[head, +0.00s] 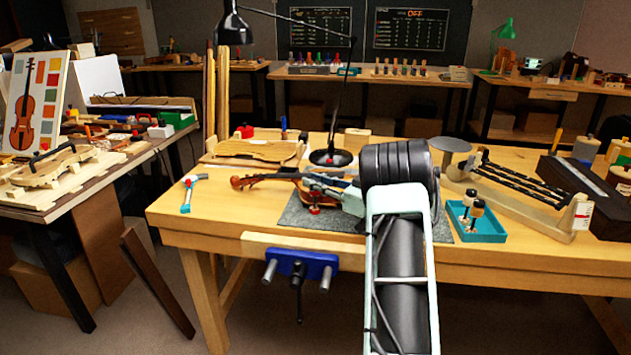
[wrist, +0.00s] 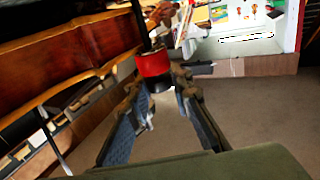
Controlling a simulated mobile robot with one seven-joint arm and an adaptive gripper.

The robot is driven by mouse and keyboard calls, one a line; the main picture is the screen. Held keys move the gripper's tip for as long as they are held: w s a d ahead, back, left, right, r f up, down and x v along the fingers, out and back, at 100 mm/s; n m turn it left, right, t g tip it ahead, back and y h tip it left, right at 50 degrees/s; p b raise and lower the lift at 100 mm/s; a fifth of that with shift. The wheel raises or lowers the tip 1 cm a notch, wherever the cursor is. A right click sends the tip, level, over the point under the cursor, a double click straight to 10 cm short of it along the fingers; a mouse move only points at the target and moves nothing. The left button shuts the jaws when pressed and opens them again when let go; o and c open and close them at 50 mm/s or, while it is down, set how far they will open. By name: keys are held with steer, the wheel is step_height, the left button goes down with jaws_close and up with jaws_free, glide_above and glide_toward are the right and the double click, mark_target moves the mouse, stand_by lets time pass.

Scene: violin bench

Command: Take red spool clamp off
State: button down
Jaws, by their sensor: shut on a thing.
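The violin (head: 280,177) lies on a grey mat (head: 293,217) on the workbench. Its reddish-brown body (wrist: 60,60) fills the upper left of the wrist view. The red spool clamp (wrist: 154,66) has a red band, a dark shaft above and a pale lower end. It is at the violin's edge; whether it still grips the edge I cannot tell. My gripper (wrist: 158,84) is shut on the clamp, one finger on each side. In the head view, the clamp's red part (head: 314,210) shows below my gripper (head: 318,190), and my arm hides much of the violin.
A teal tray (head: 490,236) with spool clamps is right of the mat. A black lamp base (head: 331,158) stands behind the violin. A blue vise (head: 301,263) is on the bench front.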

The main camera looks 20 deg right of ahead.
steer(key=shift+n+g+y, duration=0.6)
steer(key=shift+n+y, duration=0.1)
steer(key=shift+y, duration=0.2)
steer(key=shift+r+n+g+y, duration=0.1)
steer(key=shift+n+g+y, duration=0.2)
steer(key=shift+y, duration=0.1)
steer(key=c, duration=1.7)
jaws_free()
steer(key=shift+w, duration=0.1)
steer(key=v, duration=1.2)
steer(key=shift+a, duration=0.1)
